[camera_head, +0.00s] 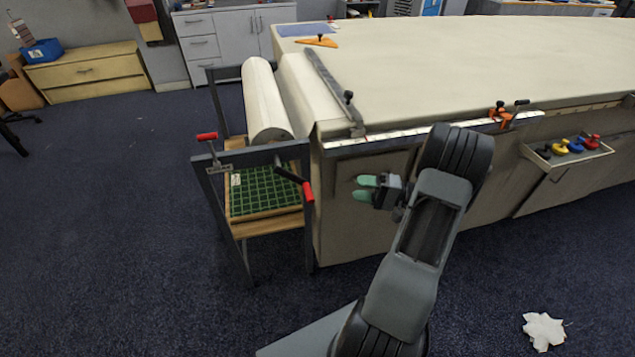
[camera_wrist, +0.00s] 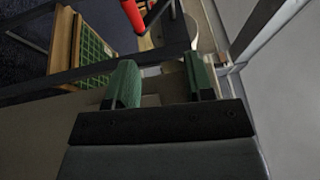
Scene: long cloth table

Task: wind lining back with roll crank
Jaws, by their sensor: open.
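A white roll of lining (camera_head: 263,100) lies in a dark metal frame at the left end of the long table, with cloth running from it onto the table (camera_head: 430,70). A black crank with a red handle (camera_head: 308,190) hangs from the frame's near right side; the red handle also shows at the top of the wrist view (camera_wrist: 132,14). My gripper (camera_head: 366,188) is open and empty, right of the red handle and apart from it, in front of the table's near side. Its green fingertips (camera_wrist: 160,85) show in the wrist view with nothing held between them.
A second red handle (camera_head: 207,136) sits on the frame's left post. A green cutting mat (camera_head: 262,192) lies on the frame's lower shelf. A grey bar (camera_head: 330,85) lies across the cloth. A tray (camera_head: 590,152) of coloured weights juts from the table's side. Floor left is clear.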

